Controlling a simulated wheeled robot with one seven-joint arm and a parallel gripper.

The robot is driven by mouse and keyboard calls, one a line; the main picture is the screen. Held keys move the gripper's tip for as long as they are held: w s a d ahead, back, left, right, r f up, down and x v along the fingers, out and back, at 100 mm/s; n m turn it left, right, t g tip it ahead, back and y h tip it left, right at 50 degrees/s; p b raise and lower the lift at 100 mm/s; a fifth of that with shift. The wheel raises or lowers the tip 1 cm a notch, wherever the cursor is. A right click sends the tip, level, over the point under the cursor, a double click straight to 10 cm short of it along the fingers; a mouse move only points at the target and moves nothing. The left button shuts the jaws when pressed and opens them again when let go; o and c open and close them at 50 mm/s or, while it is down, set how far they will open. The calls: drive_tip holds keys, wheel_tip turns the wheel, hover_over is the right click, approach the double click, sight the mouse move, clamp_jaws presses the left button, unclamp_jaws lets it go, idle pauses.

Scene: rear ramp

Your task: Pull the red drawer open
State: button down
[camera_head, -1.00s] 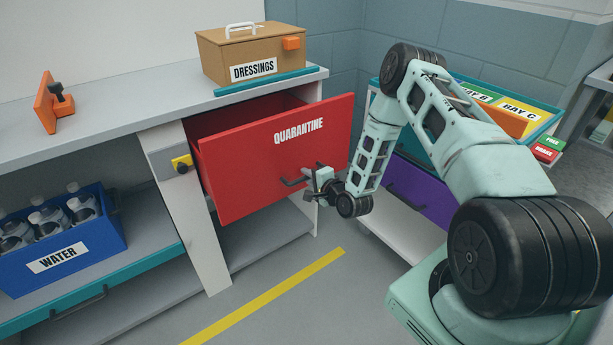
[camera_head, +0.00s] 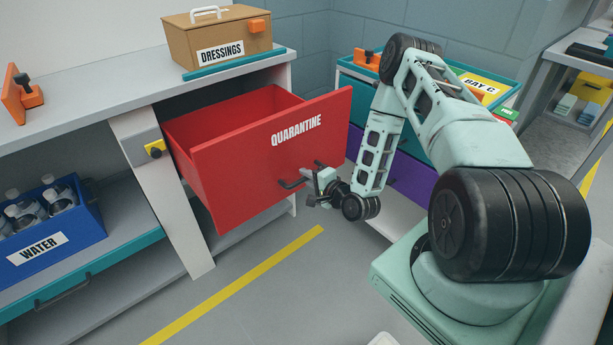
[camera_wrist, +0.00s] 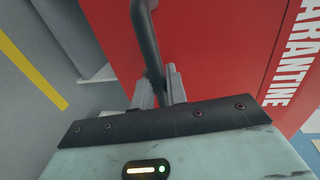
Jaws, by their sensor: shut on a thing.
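The red drawer (camera_head: 262,160), labelled QUARANTINE, stands well out of the grey bench, and its inside shows behind the front panel. Its dark bar handle (camera_head: 292,183) is on the lower right part of the front. My gripper (camera_head: 309,179) is at that handle, shut on it. In the wrist view the dark handle (camera_wrist: 147,42) runs down between the two grey fingers (camera_wrist: 158,88), in front of the red panel. The fingers hide the part of the handle they hold.
A brown DRESSINGS box (camera_head: 218,42) sits on the bench top (camera_head: 100,72). A blue WATER crate (camera_head: 52,240) is on the lower shelf at left. A purple drawer (camera_head: 412,178) is close behind my arm. Floor with a yellow line (camera_head: 240,282) is clear in front.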

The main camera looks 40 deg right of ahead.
drive_tip(key=c, duration=1.5)
unclamp_jaws()
drive_tip(key=v, duration=1.7)
drive_tip(key=shift+s, duration=0.25)
drive_tip(key=shift+w, duration=0.1)
